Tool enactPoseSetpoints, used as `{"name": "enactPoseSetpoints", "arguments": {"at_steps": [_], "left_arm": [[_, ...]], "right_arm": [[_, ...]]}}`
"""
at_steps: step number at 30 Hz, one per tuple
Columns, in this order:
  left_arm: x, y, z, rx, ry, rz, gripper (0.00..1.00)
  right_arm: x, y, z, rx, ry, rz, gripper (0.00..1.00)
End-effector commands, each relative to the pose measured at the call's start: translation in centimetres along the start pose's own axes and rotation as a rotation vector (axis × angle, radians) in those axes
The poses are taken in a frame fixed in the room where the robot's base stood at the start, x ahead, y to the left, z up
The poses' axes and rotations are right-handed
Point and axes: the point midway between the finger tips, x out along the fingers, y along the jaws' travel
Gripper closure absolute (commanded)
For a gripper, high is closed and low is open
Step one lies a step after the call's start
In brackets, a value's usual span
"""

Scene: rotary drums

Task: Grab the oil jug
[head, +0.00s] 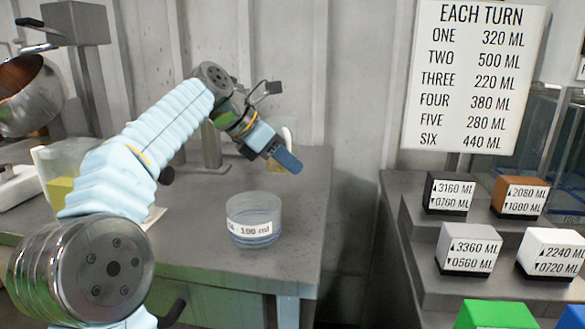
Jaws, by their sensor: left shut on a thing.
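My left gripper (287,161) is above the right end of the grey table, beyond and above a clear round container. It is shut on a pale thing (290,131) with a yellowish lower part, mostly hidden behind the fingers. I cannot tell for sure whether this is the oil jug. A clear jug with yellow liquid (60,190) stands at the left of the table, partly hidden behind my left arm. My right gripper is out of view.
The clear round container (254,218), labelled 100 ml, stands near the table's front edge (215,262). A metal bowl (28,95) is at the far left. Labelled blocks (469,247) sit on steps at the right, under a wall sign (478,75). A gap separates table and steps.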

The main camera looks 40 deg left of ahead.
Motion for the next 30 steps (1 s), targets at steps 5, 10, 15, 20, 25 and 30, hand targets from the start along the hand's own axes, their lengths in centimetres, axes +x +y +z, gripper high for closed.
{"name": "enactPoseSetpoints", "arguments": {"at_steps": [5,10,15,20,25,30], "left_arm": [[-3.1,-0.4,0.5,0.001,-0.004,0.004,1.00],[-5.8,-0.9,0.8,0.001,-0.003,0.003,1.00],[-8.1,-1.5,-0.2,-0.001,-0.002,0.004,1.00],[-10.1,-2.0,-1.0,0.000,-0.003,0.002,1.00],[-11.8,-2.4,-1.6,0.001,-0.003,0.003,1.00],[-13.1,-2.7,-2.2,0.000,-0.002,0.003,1.00]], "right_arm": [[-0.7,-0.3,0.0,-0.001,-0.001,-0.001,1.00],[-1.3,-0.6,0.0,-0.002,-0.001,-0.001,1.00],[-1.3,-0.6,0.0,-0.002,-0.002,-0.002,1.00],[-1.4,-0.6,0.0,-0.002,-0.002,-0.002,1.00],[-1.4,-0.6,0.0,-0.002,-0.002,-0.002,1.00],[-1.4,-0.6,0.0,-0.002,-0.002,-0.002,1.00]]}}
